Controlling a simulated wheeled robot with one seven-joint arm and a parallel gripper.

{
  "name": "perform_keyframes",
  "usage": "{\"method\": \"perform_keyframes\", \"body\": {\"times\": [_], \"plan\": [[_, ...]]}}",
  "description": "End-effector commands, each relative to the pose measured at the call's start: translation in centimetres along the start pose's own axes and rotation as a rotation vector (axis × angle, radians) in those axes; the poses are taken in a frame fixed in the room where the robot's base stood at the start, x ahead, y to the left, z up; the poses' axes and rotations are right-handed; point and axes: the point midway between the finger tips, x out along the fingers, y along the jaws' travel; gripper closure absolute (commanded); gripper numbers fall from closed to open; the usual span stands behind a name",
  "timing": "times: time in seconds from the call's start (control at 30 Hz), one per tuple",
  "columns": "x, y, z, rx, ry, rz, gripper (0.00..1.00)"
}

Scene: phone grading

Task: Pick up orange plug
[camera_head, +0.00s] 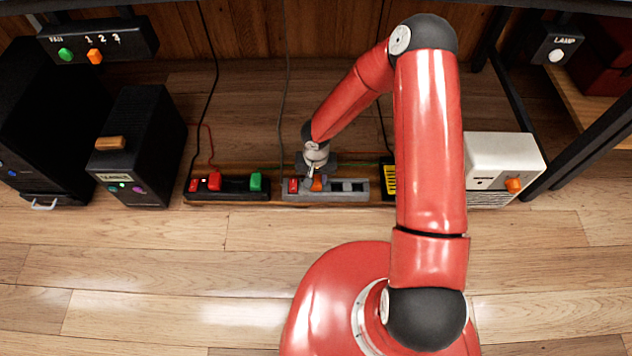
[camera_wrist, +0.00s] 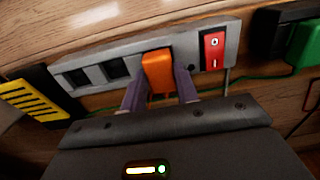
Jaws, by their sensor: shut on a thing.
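The orange plug (camera_wrist: 158,72) sits in the grey power strip (camera_wrist: 225,52), beside the strip's red switch, in the wrist view. My gripper (camera_wrist: 160,92) has one finger on each side of the plug and is shut on it. In the head view the orange plug (camera_head: 317,184) shows small at the grey strip (camera_head: 362,188), just below my gripper (camera_head: 314,176). I cannot tell whether the plug is fully seated in its socket. Empty-looking sockets lie on one side of it on the strip.
A black strip (camera_head: 232,188) with red and green plugs stands to the left. A black-and-yellow unit (camera_head: 389,182) is right of the grey strip, partly behind my arm. A white box (camera_head: 500,155) stands farther right. Thin cables run behind the strips.

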Motion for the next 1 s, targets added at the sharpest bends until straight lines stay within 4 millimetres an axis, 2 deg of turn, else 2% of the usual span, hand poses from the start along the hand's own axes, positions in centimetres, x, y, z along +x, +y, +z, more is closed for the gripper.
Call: {"method": "perform_keyframes", "body": {"times": [0.27, 0.7, 0.83, 1.0], "plan": [[-0.6, 0.0, 0.0, 0.001, 0.001, 0.000, 0.99], [-8.6, 0.0, -0.1, 0.001, 0.002, 0.000, 0.99], [-9.7, 0.0, 0.0, 0.000, 0.001, -0.001, 0.99], [-10.1, 0.0, 0.0, 0.000, -0.001, 0.000, 0.99]]}}
